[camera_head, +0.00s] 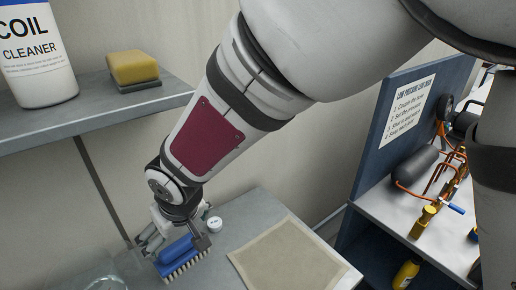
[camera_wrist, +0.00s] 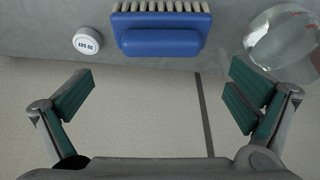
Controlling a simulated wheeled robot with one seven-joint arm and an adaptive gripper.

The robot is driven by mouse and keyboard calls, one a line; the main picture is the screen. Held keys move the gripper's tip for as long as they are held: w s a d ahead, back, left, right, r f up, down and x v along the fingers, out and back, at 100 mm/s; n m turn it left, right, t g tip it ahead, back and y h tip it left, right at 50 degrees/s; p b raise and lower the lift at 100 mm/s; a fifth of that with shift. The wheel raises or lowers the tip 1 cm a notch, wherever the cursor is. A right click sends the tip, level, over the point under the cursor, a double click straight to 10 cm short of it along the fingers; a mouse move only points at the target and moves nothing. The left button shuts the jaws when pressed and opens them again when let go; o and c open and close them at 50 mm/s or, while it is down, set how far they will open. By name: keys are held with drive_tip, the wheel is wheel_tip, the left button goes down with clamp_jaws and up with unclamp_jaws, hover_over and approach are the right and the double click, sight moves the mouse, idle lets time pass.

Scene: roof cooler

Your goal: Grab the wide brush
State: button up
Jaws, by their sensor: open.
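The wide brush has a blue body and a row of pale bristles. In the wrist view the brush (camera_wrist: 160,36) lies at the top middle, ahead of the fingers and between their lines. In the head view the brush (camera_head: 178,253) is on the grey bench, partly hidden by my gripper. My gripper (camera_wrist: 157,97) is open, with its green-padded fingers spread wide and nothing between them. In the head view my gripper (camera_head: 178,238) is right at the brush; I cannot tell whether it touches.
A small white round container (camera_wrist: 88,41) stands left of the brush, and a clear glass vessel (camera_wrist: 285,42) right of it. A beige cloth (camera_head: 287,258) lies on the bench. A shelf (camera_head: 95,113) above holds a coil cleaner bottle (camera_head: 38,60) and a yellow sponge (camera_head: 133,67).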

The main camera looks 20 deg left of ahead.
sight(178, 244)
drive_tip(key=shift+s+x, duration=0.2)
drive_tip(key=shift+x, duration=2.85)
drive_tip(key=shift+d, duration=0.2)
drive_tip(key=c, duration=1.2)
